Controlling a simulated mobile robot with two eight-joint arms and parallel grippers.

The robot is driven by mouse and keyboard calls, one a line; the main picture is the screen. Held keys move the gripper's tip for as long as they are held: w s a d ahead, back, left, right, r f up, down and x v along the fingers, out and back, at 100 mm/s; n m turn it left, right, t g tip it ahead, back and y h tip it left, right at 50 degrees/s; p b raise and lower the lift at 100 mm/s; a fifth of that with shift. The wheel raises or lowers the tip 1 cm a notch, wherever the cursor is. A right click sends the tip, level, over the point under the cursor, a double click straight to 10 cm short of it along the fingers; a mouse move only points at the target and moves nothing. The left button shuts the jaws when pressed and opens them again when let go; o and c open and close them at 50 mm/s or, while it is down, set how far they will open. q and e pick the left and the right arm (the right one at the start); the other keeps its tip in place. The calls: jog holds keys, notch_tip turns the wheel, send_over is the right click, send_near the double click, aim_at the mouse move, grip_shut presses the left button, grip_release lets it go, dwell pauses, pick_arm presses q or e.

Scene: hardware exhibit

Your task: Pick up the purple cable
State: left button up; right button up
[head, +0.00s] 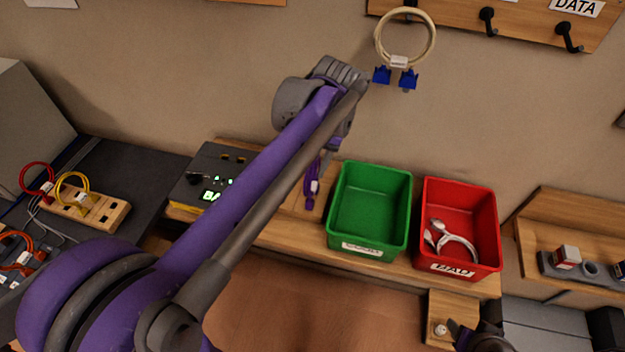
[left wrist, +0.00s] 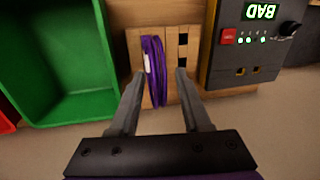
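The purple cable (left wrist: 156,70) is a flat coiled loop with a white tag, lying against a slotted wooden block (left wrist: 183,58) in the left wrist view. In the head view the cable (head: 310,196) shows just left of the green bin, below my left wrist. My left gripper (left wrist: 160,74) is open, with one finger on each side of the cable. I cannot tell whether a finger touches it. In the head view my left arm partly hides the left gripper (head: 327,163). A dark part of my right gripper (head: 462,334) shows at the bottom edge; its fingers are not clear.
A tester box (left wrist: 256,40) reading BAD stands beside the block. A green bin (head: 336,212) looks empty; a red bin (head: 489,232) holds a white cable. A cream cable (head: 431,30) with blue connectors hangs from a wall rack. Red and yellow cables sit at the left.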

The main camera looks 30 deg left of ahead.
pick_arm(q)
grip_shut()
dwell(1.2)
